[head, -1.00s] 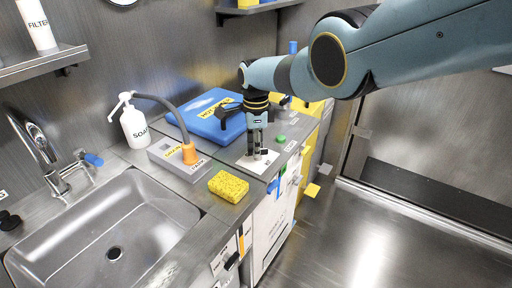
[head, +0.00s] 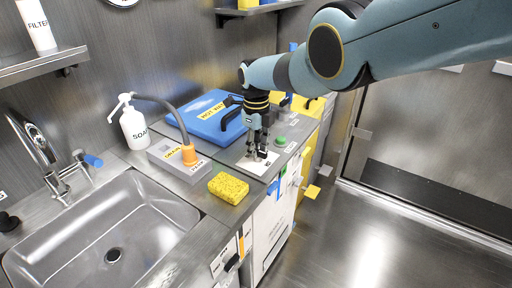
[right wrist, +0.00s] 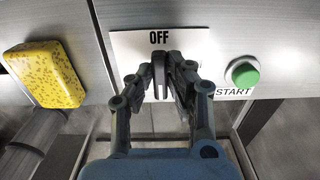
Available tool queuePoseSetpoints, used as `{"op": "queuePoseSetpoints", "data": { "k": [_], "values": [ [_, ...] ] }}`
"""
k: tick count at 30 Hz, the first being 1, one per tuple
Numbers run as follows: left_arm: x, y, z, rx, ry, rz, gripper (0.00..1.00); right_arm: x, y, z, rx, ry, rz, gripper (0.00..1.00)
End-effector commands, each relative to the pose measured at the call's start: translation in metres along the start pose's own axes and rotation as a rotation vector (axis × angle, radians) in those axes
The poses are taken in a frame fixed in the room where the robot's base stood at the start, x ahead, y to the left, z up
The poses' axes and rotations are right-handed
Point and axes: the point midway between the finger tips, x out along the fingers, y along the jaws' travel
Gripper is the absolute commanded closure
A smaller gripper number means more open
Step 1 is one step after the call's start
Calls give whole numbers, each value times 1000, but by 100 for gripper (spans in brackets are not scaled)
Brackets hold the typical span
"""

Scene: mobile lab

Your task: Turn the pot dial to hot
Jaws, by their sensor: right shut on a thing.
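The pot dial (right wrist: 159,82) is a dark upright knob on a white plate (right wrist: 128,42), pointing up toward the word OFF in the right wrist view. The plate also shows on the counter in the head view (head: 250,168). My right gripper (head: 262,153) reaches down over the plate. In the right wrist view its fingers (right wrist: 161,78) are shut on the dial, one on each side. The lower part of the plate is hidden behind the gripper, and no HOT mark shows on it. My left gripper is in neither view.
A green START button (right wrist: 244,74) is just right of the plate. A yellow sponge (head: 228,187) lies to the left, near the sink (head: 100,240). A blue case (head: 205,112) and a box with an orange-based hose (head: 189,156) stand behind and left.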

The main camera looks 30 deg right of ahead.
Motion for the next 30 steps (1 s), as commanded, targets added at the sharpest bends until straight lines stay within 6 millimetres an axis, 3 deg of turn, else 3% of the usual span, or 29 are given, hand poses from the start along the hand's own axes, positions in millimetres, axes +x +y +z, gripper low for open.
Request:
{"op": "queuePoseSetpoints", "data": {
  "k": [16,17,21,30],
  "values": [
    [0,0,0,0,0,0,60,-1,-1,1,25,-2,-2,100],
    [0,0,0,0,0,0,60,-1,-1,1,24,-2,-2,80],
    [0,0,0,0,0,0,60,-1,-1,0,24,-2,-1,62],
    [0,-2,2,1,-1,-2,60,-1,0,0,23,0,0,62]
  ]
}}
